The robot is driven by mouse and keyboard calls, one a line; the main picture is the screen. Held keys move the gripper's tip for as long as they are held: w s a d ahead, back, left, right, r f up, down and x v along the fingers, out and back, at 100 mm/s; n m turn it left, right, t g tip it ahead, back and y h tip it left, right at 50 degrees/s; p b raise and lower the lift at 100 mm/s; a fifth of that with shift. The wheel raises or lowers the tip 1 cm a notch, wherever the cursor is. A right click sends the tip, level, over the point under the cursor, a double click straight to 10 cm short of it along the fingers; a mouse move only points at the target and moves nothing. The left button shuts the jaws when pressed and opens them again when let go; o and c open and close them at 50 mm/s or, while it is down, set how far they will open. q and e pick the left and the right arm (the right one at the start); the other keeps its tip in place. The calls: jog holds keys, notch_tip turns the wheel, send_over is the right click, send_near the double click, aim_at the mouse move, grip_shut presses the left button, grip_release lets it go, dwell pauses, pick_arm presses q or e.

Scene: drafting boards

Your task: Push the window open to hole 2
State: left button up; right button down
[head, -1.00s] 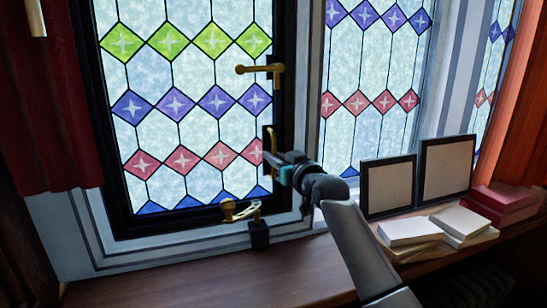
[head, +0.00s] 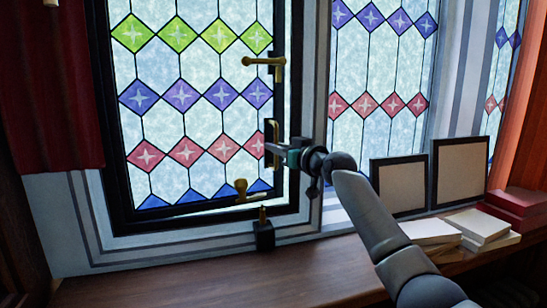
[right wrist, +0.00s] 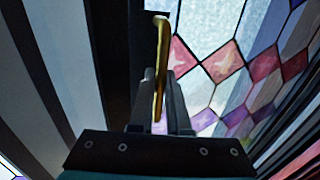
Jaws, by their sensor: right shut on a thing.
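The window (head: 197,157) is a black-framed pane with green, purple, red and blue diamonds, at left centre of the head view. A brass pull handle (head: 268,128) sits on its right frame side. My right gripper (head: 277,151) is shut on this handle. In the right wrist view the brass handle (right wrist: 161,60) stands between my fingers (right wrist: 163,105). A brass stay with a knob (head: 241,188) is at the window's lower edge. A brass pin (head: 262,214) stands on a black block (head: 263,236) on the sill frame. The stay's holes are too small to tell. My left gripper is not in view.
A brass latch handle (head: 262,61) is above my gripper. A red curtain (head: 50,90) hangs at left. Two framed boards (head: 399,184) and stacked books (head: 478,224) stand on the right of the wooden sill (head: 190,275). The sill's left part is clear.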

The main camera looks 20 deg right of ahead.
jog(key=shift+a+f, duration=0.1)
jog(key=shift+f, duration=0.1)
jog(key=c, duration=0.9)
grip_release()
jog(key=shift+r, duration=0.15)
jog(key=shift+r, duration=0.15)
